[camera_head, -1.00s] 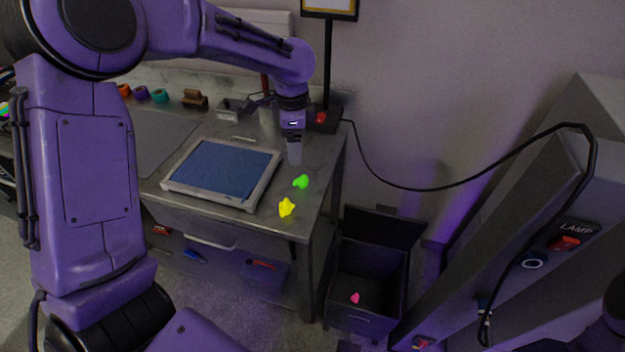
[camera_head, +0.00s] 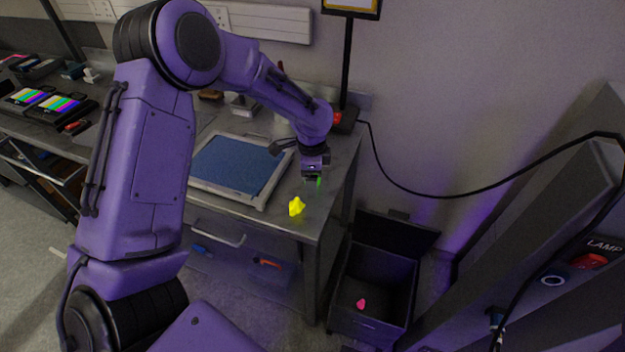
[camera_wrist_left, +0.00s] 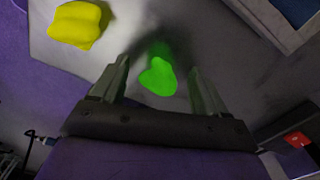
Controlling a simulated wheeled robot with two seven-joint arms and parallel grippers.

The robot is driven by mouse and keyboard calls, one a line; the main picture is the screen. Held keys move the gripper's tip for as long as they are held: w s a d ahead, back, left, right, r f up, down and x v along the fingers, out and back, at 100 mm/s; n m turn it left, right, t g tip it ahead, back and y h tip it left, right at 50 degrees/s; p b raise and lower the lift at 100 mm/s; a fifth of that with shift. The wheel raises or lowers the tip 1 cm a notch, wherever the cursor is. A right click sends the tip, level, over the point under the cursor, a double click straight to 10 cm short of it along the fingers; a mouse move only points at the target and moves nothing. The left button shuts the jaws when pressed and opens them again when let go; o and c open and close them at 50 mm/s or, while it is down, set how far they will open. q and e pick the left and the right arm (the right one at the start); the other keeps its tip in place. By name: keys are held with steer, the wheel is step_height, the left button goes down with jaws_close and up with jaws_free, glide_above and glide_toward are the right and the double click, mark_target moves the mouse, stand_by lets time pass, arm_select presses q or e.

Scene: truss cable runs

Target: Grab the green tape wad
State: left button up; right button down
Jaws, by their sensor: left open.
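The green tape wad (camera_wrist_left: 158,77) lies on the metal bench top. In the left wrist view it sits between the two open fingers of my left gripper (camera_wrist_left: 160,85), near their tips, with a gap on either side. In the head view only a sliver of the green wad (camera_head: 318,182) shows; my left gripper (camera_head: 314,178) is above it and hides the rest. The yellow wad (camera_head: 297,206) lies on the bench nearer the front edge, and it also shows in the left wrist view (camera_wrist_left: 78,25). My right gripper is not in view.
A blue-topped tray (camera_head: 238,166) lies left of the wads. An open dark bin (camera_head: 370,328) with a pink wad (camera_head: 361,304) inside stands on the floor right of the bench. A lamp pole (camera_head: 347,65) with a cable rises behind my left gripper.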

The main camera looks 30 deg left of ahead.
arm_select(q)
steer(key=c, duration=1.1)
steer(key=shift+r, duration=0.1)
